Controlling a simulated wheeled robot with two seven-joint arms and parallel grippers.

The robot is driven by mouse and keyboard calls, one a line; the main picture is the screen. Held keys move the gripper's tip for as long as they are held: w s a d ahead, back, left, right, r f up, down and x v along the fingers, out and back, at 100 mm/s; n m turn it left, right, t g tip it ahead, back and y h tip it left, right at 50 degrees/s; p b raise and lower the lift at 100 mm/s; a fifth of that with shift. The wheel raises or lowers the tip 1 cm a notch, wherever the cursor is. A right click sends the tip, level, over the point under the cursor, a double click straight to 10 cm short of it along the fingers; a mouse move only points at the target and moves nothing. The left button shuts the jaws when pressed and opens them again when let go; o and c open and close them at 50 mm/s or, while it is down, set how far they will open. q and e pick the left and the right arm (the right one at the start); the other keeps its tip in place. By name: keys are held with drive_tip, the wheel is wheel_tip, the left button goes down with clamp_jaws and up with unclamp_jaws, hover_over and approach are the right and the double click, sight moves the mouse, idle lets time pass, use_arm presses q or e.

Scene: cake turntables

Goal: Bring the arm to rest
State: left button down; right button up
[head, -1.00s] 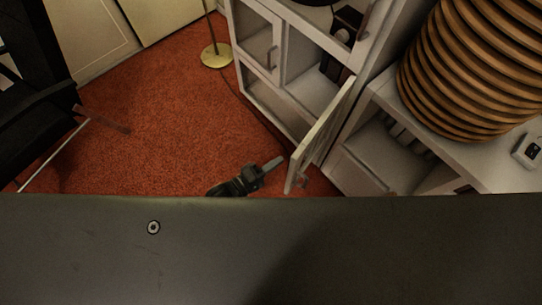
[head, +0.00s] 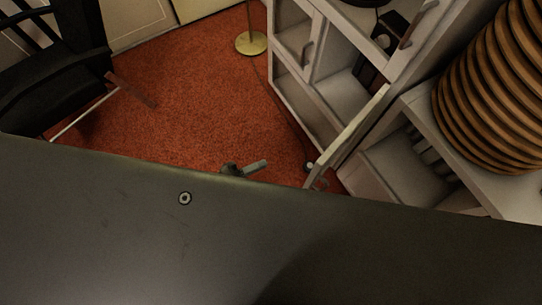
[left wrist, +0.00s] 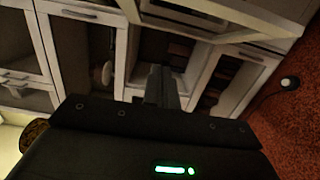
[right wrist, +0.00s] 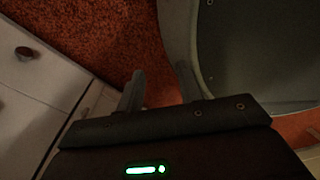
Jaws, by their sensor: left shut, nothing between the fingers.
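My left gripper (head: 256,166) shows just past the edge of the dark panel in the head view, above the red carpet and left of an open cabinet door (head: 345,140). Its fingers are together with nothing between them, as the left wrist view (left wrist: 163,86) shows, pointing towards white cabinets. The rest of the left arm is hidden behind the dark panel. My right gripper (right wrist: 160,86) shows only in the right wrist view. Its two fingers are apart and empty, over red carpet beside a large grey panel.
White cabinets (head: 296,88) with open shelves stand at the right, the door jutting over the carpet (head: 190,110). A ribbed wooden drum shape (head: 490,90) stands on one. A dark chair (head: 60,65) is at the left. A brass lamp base (head: 251,43) is at the back. The middle carpet is clear.

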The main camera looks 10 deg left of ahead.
use_arm(q)
drive_tip(key=shift+s+a, duration=0.3)
drive_tip(key=shift+a, duration=0.05)
use_arm(e)
drive_tip(key=shift+w+d, duration=0.15)
drive_tip(key=shift+d, duration=0.6)
drive_tip(key=shift+a, duration=0.1)
